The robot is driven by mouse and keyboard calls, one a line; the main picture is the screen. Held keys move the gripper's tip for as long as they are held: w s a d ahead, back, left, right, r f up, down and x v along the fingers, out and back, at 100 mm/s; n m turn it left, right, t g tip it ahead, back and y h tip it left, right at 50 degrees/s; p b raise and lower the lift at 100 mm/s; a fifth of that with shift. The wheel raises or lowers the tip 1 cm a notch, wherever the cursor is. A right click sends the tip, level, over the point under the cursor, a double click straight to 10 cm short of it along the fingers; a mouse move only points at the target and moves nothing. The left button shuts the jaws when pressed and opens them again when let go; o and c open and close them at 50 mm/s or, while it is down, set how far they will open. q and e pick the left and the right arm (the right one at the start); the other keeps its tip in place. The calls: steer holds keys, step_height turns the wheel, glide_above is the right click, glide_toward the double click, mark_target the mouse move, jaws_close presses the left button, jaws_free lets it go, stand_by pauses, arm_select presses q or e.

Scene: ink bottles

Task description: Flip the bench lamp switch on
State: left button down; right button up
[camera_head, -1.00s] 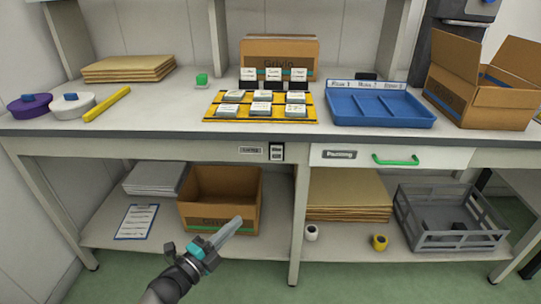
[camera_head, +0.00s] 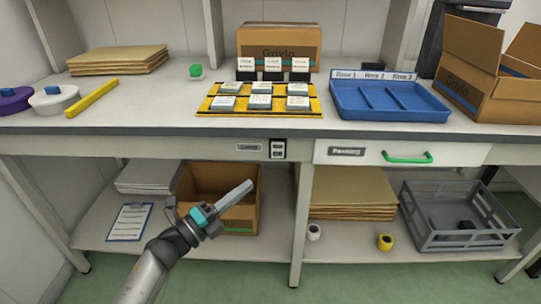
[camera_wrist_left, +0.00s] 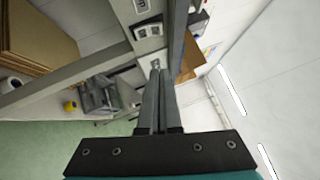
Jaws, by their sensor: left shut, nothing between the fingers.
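The bench lamp switch (camera_head: 277,149) is a small dark-framed plate with light rockers on the front rail of the bench. A small label plate (camera_head: 249,147), too blurred to read surely, sits just left of it. My left gripper (camera_head: 247,187) is shut and empty, its fingers pointing up and right. In the head view its tips lie below and left of the switch, apart from it. The left wrist view shows the shut fingers (camera_wrist_left: 157,72) and, above their tips, what looks like the switch plate (camera_wrist_left: 149,30). My right gripper is not in view. The rocker position is too small to tell.
A drawer (camera_head: 345,152) with a green handle is right of the switch. An open cardboard box (camera_head: 190,190) stands on the lower shelf behind my left gripper. A yellow mat (camera_head: 215,113) and a blue tray (camera_head: 405,112) are on the bench top.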

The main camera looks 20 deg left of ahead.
arm_select(q)
steer(key=b, duration=0.2)
glide_toward(282, 145)
steer(key=d, duration=0.4)
steer(key=shift+w+a+r+b, duration=0.15)
steer(key=shift+w+b, duration=0.05)
steer(key=shift+w, duration=0.65)
steer(key=shift+w+a+r+b, duration=0.2)
steer(key=shift+w+b, duration=0.05)
steer(key=shift+w, duration=0.6)
steer(key=shift+w+a+r+b, duration=0.15)
steer(key=shift+w+b, duration=0.05)
steer(key=shift+w, duration=0.65)
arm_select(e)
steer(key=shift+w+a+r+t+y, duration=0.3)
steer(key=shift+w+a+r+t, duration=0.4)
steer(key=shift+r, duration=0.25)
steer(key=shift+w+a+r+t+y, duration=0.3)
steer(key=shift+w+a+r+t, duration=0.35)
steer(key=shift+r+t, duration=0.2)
arm_select(q)
steer(key=shift+r, duration=0.1)
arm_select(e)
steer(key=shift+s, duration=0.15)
